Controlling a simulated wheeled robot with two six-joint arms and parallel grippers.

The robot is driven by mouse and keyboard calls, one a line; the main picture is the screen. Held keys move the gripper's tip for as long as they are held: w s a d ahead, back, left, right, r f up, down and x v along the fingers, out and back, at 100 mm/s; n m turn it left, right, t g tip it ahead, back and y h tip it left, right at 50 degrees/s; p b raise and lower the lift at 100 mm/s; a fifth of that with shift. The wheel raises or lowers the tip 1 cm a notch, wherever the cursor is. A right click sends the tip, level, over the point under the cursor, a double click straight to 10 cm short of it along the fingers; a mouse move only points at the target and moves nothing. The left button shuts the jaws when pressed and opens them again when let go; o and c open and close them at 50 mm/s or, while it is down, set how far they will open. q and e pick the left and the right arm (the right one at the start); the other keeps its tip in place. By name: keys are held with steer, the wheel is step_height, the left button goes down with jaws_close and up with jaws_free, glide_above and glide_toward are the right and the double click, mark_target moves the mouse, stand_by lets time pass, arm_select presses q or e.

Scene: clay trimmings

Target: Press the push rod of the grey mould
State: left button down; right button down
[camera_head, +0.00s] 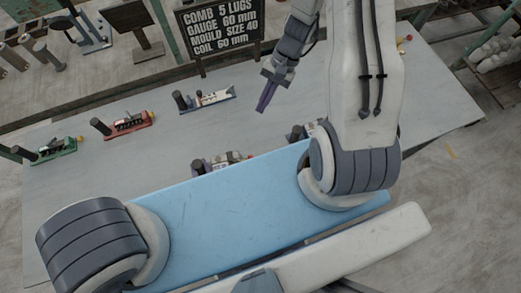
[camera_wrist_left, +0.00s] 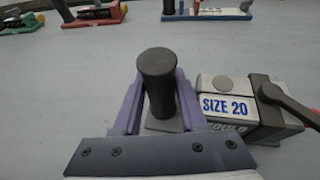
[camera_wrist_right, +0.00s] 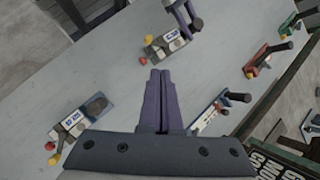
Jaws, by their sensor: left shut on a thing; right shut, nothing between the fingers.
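A grey mould marked "SIZE 20" (camera_wrist_left: 228,103) shows in the left wrist view, with its dark push rod (camera_wrist_left: 156,75) standing upright. My left gripper (camera_wrist_left: 159,98) is shut on that rod, one purple finger on each side. In the head view this mould (camera_head: 228,159) is partly hidden behind my blue arm link, with my left fingers (camera_head: 204,166) at its left end. It also shows in the right wrist view (camera_wrist_right: 167,43). My right gripper (camera_head: 265,98) is shut and empty above the table, apart from every mould; its fingers (camera_wrist_right: 157,102) touch each other in the right wrist view.
Green (camera_head: 55,152), red (camera_head: 128,125) and blue (camera_head: 212,97) moulds stand along the table's far side. Another pale mould (camera_wrist_right: 78,120), partly hidden in the head view, stands to the right. A sign (camera_head: 222,30) reads "MOULD SIZE 40". Bare table (camera_head: 180,145) lies between the moulds.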

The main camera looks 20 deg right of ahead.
arm_select(q)
steer(key=shift+f, duration=0.15)
arm_select(e)
steer(key=s+d+f+m+t+y, duration=0.1)
steer(key=s+d+f+m, duration=0.1)
steer(key=f, duration=0.4)
steer(key=s+d+f+m+t+y, duration=0.1)
steer(key=s+d+f+m, duration=0.1)
steer(key=d+f+m, duration=0.2)
steer(key=s+d+f+m+t, duration=0.1)
steer(key=d+f+m, duration=0.1)
steer(key=f+m, duration=0.3)
steer(key=shift+s+d+f+t+y, duration=0.2)
steer(key=shift+f, duration=0.5)
steer(key=shift+s+d+f+t+y, duration=0.2)
steer(key=shift+f, duration=0.5)
steer(key=x, duration=1)
steer(key=shift+s, duration=0.15)
steer(key=a, duration=0.2)
steer(key=shift+a, duration=0.25)
steer(key=shift+w+a, duration=0.25)
steer(key=shift+a, duration=0.5)
arm_select(q)
steer(key=shift+a, duration=0.1)
